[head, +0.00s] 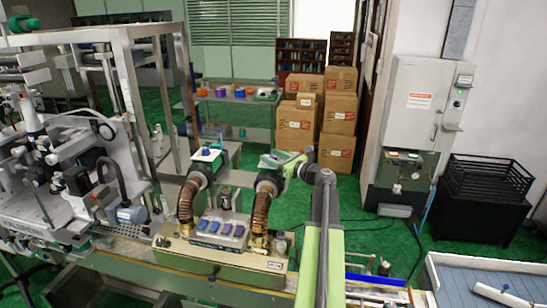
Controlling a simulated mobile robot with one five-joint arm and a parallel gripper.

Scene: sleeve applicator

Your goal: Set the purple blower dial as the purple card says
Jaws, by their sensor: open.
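A beige blower box (180,256) stands on the line in the lower middle. A grey panel (219,242) on its top carries a row of several small blue and purple pieces (225,227). They are too small to tell a dial from a card, and no writing or setting can be read. A blue-topped white piece (207,153) sits above the left hose. My arm comes up from the bottom right and bends left. My gripper (272,162) is open, above and beyond the panel, close to the right hose's nozzle. Its fingertips are small and hard to make out.
Two ribbed brown hoses (186,202) rise from the box, close to my gripper. A metal-framed machine (60,185) fills the left. Stacked cartons (339,115) and a shelf cart (238,100) stand behind. A blue-topped table (480,282) is at the lower right.

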